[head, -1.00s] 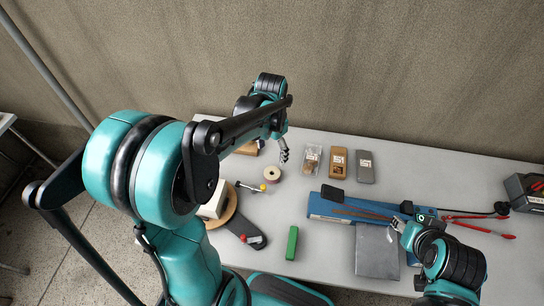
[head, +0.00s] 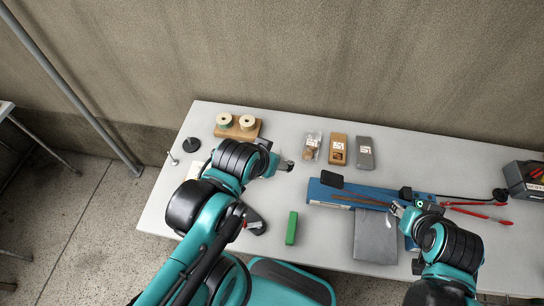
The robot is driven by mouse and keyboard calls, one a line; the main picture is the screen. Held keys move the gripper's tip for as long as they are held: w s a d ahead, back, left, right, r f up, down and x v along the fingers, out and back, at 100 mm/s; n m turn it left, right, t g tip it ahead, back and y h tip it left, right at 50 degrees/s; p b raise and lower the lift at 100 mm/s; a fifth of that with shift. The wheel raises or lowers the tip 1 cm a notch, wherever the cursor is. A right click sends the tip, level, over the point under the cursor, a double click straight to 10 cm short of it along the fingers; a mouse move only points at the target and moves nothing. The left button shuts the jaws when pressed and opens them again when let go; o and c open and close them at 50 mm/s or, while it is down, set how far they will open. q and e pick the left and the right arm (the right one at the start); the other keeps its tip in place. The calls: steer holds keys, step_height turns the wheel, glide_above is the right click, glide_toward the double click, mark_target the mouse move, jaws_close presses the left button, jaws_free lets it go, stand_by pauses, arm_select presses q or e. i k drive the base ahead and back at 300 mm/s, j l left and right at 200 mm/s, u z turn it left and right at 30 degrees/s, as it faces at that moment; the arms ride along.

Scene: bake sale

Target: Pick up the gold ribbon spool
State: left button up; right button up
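Two spools with cream flanges, a left one (head: 224,120) and a right one (head: 247,122), stand on a wooden block (head: 236,133) at the table's back left. I cannot clearly tell which ribbon is gold. The loose spool seen earlier on the table is not visible now; my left arm covers that area. My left gripper (head: 287,166) is just right of that area, in front of the clear packet, pointing right. Its fingers are too small to read. My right gripper (head: 392,210) is over the blue sealer's right part; its opening is unclear.
A clear packet (head: 312,146), a brown packet (head: 338,150) and a grey packet (head: 364,153) lie at the back. A blue sealer (head: 325,200), red-handled tool (head: 480,215), green block (head: 291,228) and grey sheet (head: 375,240) are nearby. A black disc (head: 191,145) lies left.

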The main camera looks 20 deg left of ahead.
mark_target(247, 121)
steer(key=u, duration=0.5)
steer(key=k+j+u, duration=0.1)
steer(key=u, duration=0.4)
steer(key=k+u, duration=0.1)
steer(key=u, duration=0.4)
steer(key=i+j, duration=0.05)
